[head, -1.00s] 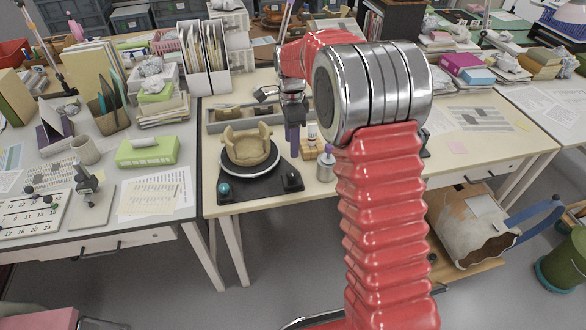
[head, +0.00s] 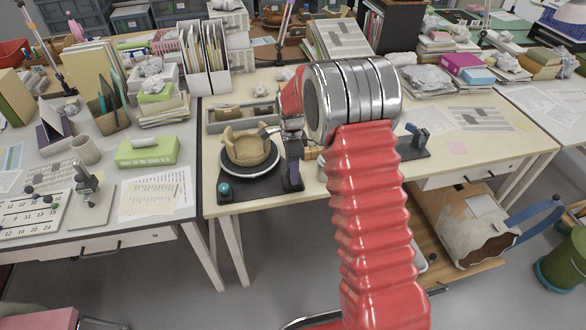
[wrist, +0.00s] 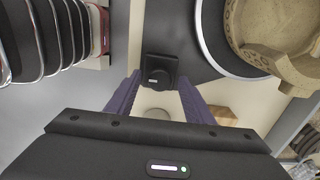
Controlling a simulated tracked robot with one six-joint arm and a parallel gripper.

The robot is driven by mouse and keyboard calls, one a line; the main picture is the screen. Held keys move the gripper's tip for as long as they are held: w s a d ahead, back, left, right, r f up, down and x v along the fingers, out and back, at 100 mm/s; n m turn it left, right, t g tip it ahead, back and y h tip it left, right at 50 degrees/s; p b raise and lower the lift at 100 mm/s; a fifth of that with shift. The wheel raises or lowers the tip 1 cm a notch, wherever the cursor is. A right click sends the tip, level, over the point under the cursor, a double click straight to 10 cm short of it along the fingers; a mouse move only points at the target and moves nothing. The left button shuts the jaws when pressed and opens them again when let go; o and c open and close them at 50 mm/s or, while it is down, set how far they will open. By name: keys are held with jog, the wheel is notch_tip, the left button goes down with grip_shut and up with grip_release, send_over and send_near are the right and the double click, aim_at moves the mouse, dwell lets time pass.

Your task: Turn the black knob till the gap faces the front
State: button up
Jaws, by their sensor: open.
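A tan clay bowl (head: 250,147) with an uneven, broken rim sits on a round turntable (head: 247,172) with a black top and pale edge. I cannot tell for sure which way its gap faces. The black knob (wrist: 160,73) is on the dark base plate (head: 238,195), right of the turntable in the head view, where my gripper mostly hides it. In the wrist view my gripper (wrist: 159,80) is open, its purple fingers on either side of the knob. I cannot tell whether they touch it. The bowl (wrist: 270,32) is at the upper right there.
A teal ball (head: 223,189) sits at the base plate's front left corner. A grey tray (head: 232,117) lies behind the turntable. A dark stand with a blue part (head: 415,140) is to the right, beyond my arm. The table's front edge is close to the base plate.

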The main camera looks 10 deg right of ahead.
jog(key=shift+c, duration=0.5)
jog(key=c, duration=0.9)
jog(key=shift+d, duration=0.25)
jog(key=shift+c, duration=0.2)
jog(key=shift+a, duration=0.15)
